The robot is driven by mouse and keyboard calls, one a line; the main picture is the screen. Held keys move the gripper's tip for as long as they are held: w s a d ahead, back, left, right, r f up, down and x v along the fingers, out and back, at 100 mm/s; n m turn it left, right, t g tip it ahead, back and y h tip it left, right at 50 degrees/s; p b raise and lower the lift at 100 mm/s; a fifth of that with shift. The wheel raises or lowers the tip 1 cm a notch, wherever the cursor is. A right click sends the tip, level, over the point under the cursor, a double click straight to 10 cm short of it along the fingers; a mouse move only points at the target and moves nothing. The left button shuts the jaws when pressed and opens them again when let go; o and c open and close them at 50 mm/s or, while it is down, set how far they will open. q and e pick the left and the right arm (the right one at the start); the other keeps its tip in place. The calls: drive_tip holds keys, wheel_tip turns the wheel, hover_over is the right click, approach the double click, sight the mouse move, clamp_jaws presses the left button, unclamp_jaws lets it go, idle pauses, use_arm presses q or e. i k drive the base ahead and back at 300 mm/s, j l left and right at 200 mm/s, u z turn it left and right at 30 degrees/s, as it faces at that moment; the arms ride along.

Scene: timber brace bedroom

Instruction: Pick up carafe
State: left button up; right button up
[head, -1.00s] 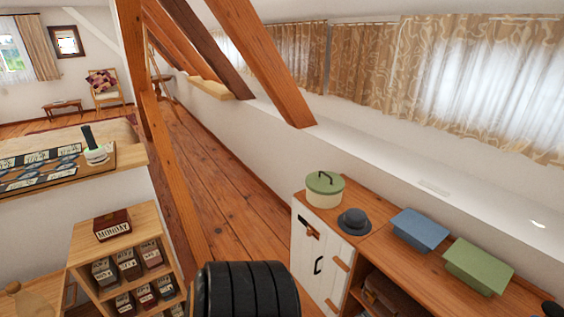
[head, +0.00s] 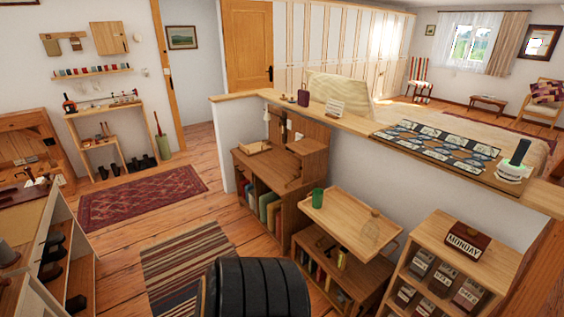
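A clear, see-through vessel that looks like the carafe (head: 371,232) stands upright at the right end of a small wooden tray table (head: 335,222), right of the middle of the head view. Its outline is faint against the wood. A green cup (head: 318,198) stands on the same table, to its left and apart from it. Neither of my grippers is in view.
A low shelf with books (head: 325,262) stands under the tray table. A half wall (head: 400,170) runs behind. A striped rug (head: 185,270) lies on open floor to the left.

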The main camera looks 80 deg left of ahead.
sight(369, 234)
drive_tip(key=u, duration=1.65)
